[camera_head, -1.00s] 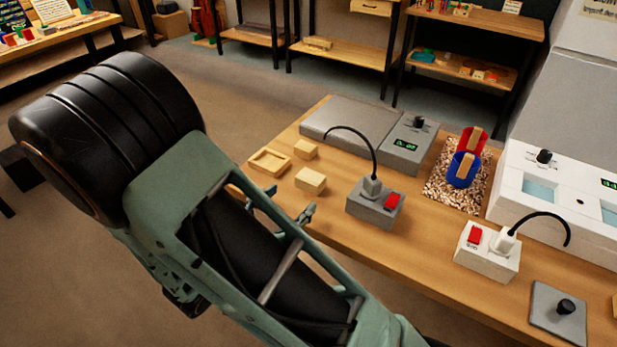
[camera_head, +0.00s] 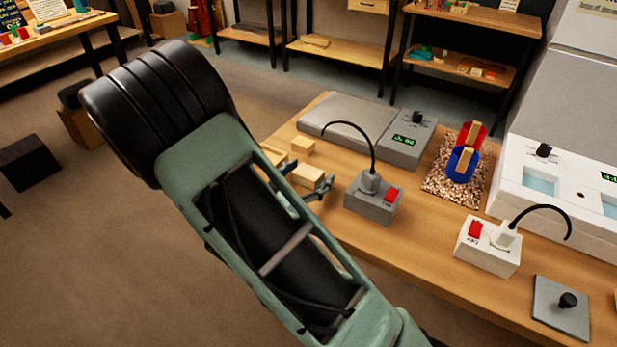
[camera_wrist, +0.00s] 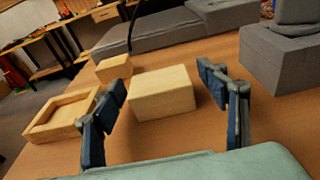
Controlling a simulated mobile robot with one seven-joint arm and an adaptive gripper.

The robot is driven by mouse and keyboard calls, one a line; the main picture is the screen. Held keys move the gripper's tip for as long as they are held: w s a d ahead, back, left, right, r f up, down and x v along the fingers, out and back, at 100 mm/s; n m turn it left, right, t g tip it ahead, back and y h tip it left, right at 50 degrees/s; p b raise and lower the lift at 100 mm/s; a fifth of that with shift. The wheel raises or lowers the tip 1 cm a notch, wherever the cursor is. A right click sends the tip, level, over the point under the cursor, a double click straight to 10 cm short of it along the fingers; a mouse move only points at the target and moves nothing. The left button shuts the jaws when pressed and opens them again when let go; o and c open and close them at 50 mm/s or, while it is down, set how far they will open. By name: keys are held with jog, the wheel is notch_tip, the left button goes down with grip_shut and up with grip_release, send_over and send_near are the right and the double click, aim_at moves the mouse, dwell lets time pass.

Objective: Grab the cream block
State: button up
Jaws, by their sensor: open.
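The cream block (camera_wrist: 162,92) lies on the wooden bench between the two open fingers of my gripper (camera_wrist: 168,105) in the wrist view. Bench wood shows between the block and each finger, with the wider gap at the right finger. In the head view the block (camera_head: 308,176) sits near the bench's left edge, beside my gripper (camera_head: 305,180), and my arm hides part of that area. A smaller cream block (camera_wrist: 114,67) lies behind it to the left.
A shallow wooden tray (camera_wrist: 62,115) lies close beside the left finger. A grey switch box (camera_head: 374,204) with a red switch and cable stands right of the block. A grey hotplate-like unit (camera_head: 345,122) is behind. Bare bench lies in front of the switch box.

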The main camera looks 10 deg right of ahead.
jog(key=c, duration=1.1)
jog(key=shift+r, duration=0.1)
